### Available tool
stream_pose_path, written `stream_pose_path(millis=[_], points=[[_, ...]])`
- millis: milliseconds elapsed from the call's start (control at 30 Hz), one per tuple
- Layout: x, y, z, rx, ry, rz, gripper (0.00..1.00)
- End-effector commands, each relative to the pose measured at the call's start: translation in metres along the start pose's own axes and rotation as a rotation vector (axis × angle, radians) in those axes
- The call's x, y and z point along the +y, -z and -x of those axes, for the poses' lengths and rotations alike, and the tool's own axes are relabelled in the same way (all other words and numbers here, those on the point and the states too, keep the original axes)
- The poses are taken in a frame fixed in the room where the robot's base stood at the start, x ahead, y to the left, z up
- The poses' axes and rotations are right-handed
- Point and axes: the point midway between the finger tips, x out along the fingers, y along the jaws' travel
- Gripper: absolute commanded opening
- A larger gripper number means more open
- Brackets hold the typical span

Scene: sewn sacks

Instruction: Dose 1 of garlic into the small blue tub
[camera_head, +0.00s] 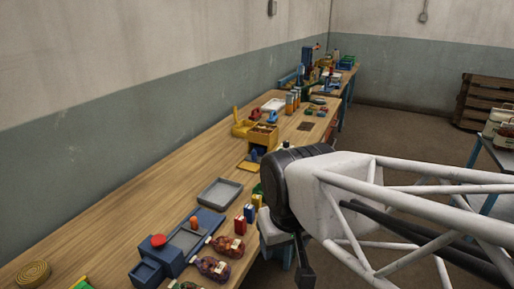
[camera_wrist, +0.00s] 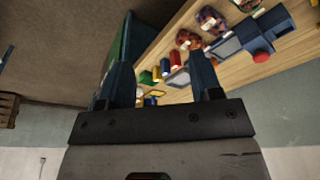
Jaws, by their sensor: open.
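Several net sacks with dark reddish contents lie at the near end of the bench, one sack (camera_head: 213,267) in front of another sack (camera_head: 229,246). I cannot tell which holds garlic. A small blue open tub (camera_head: 147,272) stands left of them, beside a blue unit with a red button (camera_head: 158,240). In the wrist view the sacks (camera_wrist: 212,19) and the blue unit (camera_wrist: 257,37) show beyond the fingers, upper right. My gripper (camera_wrist: 162,65) is open and empty, apart from all of these.
A grey tray (camera_head: 220,192) lies on the bench behind the blue unit. Small red and blue boxes (camera_head: 240,225) stand at the bench's front edge. A coiled mat (camera_head: 33,274) lies at lower left. Bare wood (camera_head: 120,215) runs along the wall.

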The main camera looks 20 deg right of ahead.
Motion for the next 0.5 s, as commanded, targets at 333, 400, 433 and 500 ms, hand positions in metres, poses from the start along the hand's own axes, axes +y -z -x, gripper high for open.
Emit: stream_pose_path(millis=[333,400,433,500], points=[[0.0000,0.0005,0.0002,0.000,0.000,0.000,0.48],[0.0002,0.0022,0.0005,-0.001,0.000,-0.002,0.48],[0.0004,0.0035,0.0008,-0.001,0.000,-0.003,0.48],[0.0009,0.0082,0.0021,-0.003,-0.001,-0.008,0.48]])
